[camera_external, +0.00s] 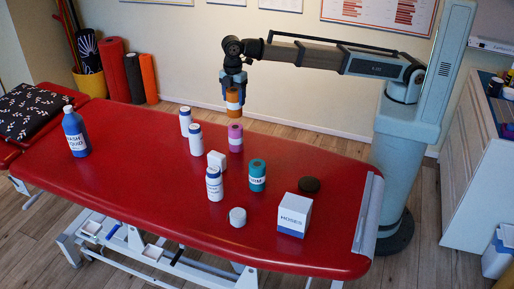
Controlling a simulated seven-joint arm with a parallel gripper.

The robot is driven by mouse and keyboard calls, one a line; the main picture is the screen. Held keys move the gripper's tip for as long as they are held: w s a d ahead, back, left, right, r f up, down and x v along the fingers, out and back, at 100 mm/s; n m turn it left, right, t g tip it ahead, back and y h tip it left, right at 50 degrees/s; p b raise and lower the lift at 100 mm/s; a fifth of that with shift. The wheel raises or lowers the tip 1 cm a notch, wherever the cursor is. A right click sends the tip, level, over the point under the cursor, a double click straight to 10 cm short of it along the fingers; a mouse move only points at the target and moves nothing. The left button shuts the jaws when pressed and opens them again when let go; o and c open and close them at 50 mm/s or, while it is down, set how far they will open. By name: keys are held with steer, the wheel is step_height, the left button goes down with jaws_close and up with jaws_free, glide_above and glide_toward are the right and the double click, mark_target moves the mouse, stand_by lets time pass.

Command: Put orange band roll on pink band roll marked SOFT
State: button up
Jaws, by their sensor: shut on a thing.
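The orange band roll (234,106) is held upright between the fingers of my gripper (234,90), in the air. It has a pale label round its middle. The pink band roll (235,139) stands upright on the red treatment table (130,135), with a pale label too small to read. The orange roll is almost directly above the pink roll in the picture, with a small gap between them. My gripper is shut on the orange roll's upper part. A teal band roll (257,175) with a white label stands nearer the front.
White bottles (195,140) stand left of the pink roll, another white bottle (214,184) in front. A blue bottle (75,133) stands far left.

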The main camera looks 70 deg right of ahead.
mark_target(235, 108)
steer(key=shift+f, duration=2.7)
steer(key=shift+f, duration=0.15)
steer(key=o, duration=1.3)
step_height(235, 108, up, 12)
steer(key=shift+r, duration=0.15)
